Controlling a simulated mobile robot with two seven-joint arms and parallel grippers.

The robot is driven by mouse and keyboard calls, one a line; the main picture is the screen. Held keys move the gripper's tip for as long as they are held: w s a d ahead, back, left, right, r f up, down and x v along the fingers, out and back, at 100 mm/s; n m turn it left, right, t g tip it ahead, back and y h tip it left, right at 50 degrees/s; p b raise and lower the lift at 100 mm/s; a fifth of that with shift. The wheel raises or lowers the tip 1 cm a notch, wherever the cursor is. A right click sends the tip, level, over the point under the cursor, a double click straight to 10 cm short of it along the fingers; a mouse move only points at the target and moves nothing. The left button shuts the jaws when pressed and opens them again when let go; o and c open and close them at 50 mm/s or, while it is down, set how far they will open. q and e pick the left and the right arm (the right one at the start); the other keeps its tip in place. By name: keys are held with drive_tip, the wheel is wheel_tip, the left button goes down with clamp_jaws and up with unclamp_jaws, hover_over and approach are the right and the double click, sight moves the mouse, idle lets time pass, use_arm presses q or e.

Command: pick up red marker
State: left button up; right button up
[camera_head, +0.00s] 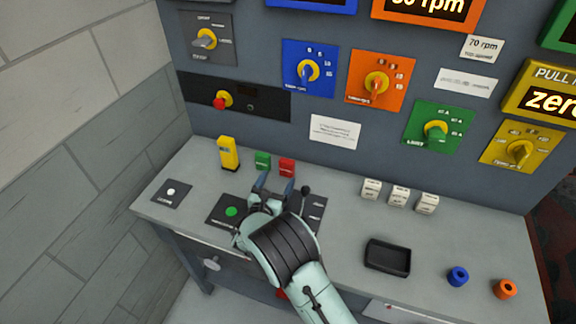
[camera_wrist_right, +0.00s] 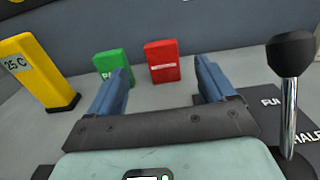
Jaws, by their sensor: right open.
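The red marker (camera_head: 286,167) is a small upright block with a pale label, standing at the back of the grey desk. In the right wrist view the red marker (camera_wrist_right: 162,62) shows ahead, between the two blue fingers. My right gripper (camera_head: 275,186) is open and empty, just in front of the red marker with its fingers pointing toward it. In the right wrist view the open right gripper (camera_wrist_right: 163,76) has a gap between its fingertips and the marker appears beyond them. My left gripper is not in view.
A green marker (camera_head: 262,160) stands close left of the red one, and a yellow block (camera_head: 228,154) further left. A black-knobbed lever (camera_wrist_right: 291,55) rises right of my right gripper. A black tray (camera_head: 388,257) and white blocks (camera_head: 399,197) are to the right. The panel wall is behind.

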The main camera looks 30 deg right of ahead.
sight(286, 163)
drive_tip(key=x, duration=0.5)
drive_tip(key=shift+w+d+p, duration=0.15)
drive_tip(key=shift+p, duration=0.2)
drive_tip(key=x, duration=0.1)
drive_tip(key=p+x, duration=0.1)
drive_tip(key=x, duration=0.3)
drive_tip(key=shift+r, duration=0.4)
drive_tip(key=shift+w+d, duration=0.15)
drive_tip(key=shift+c, duration=0.7)
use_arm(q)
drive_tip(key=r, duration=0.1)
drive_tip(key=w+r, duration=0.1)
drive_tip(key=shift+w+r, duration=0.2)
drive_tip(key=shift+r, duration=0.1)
use_arm(e)
drive_tip(key=c, duration=0.9)
